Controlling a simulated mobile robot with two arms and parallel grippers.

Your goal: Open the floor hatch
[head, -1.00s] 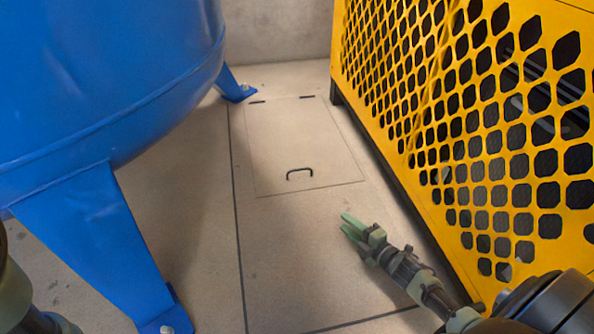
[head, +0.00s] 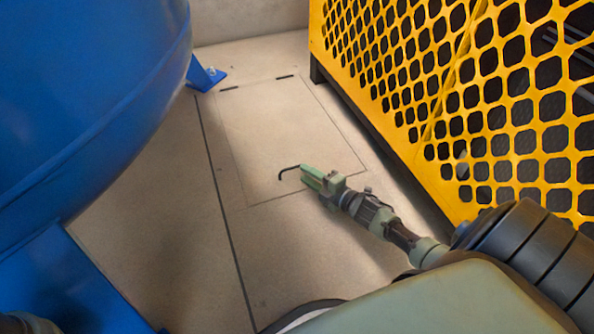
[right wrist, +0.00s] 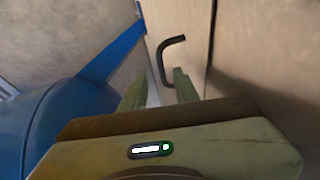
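The floor hatch (head: 280,125) is a beige square panel lying flush and shut in the floor, with two dark hinge marks at its far edge. Its dark bar handle (head: 288,169) stands near the hatch's near edge. My right gripper (head: 308,175) is at the handle and hides its right part in the head view. My left gripper is not in view.
A blue tank (head: 90,90) on legs stands at the left. A yellow perforated guard (head: 440,110) rises close along the right side of the hatch and my right arm. A concrete wall (head: 250,17) closes the back. Bare floor (head: 185,240) lies between tank and hatch.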

